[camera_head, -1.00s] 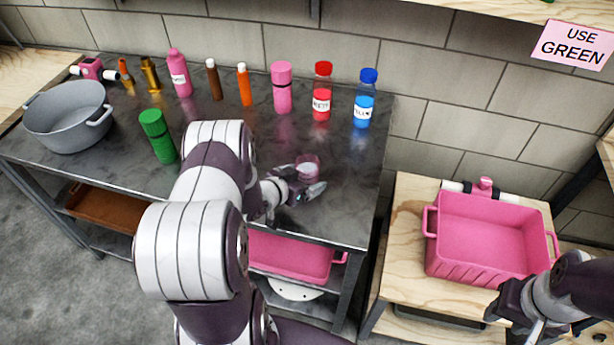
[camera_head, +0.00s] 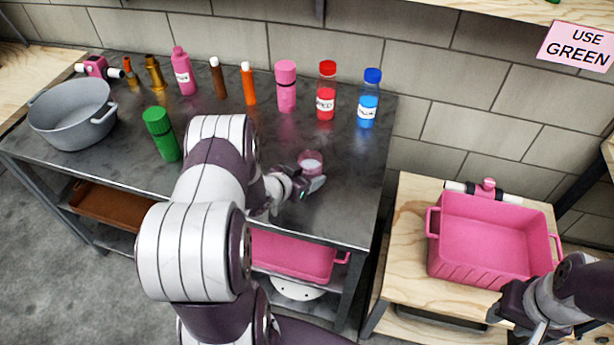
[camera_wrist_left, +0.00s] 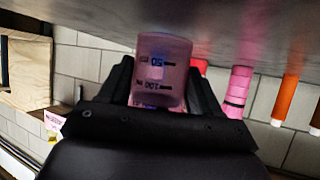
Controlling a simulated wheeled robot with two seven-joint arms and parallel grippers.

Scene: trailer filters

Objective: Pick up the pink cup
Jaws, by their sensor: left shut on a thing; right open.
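The pink cup (camera_head: 311,161) is small and see-through, and stands near the right end of the dark metal table (camera_head: 345,215). In the left wrist view the cup (camera_wrist_left: 161,68) shows dark measuring marks and sits between the two black fingers. My left gripper (camera_head: 308,180) is shut on the cup; in the head view its fingers cover the cup's lower part. I cannot tell whether the cup's base still touches the table. My right gripper (camera_head: 512,318) is open and empty at the lower right, in front of the pink crate and far from the cup.
Behind the cup stand a pink bottle (camera_head: 286,88), a red bottle (camera_head: 326,92) and a blue bottle (camera_head: 368,100). A green bottle (camera_head: 161,135) and a grey pot (camera_head: 72,116) are to the left. A pink crate (camera_head: 488,240) stands on the wooden table at right.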

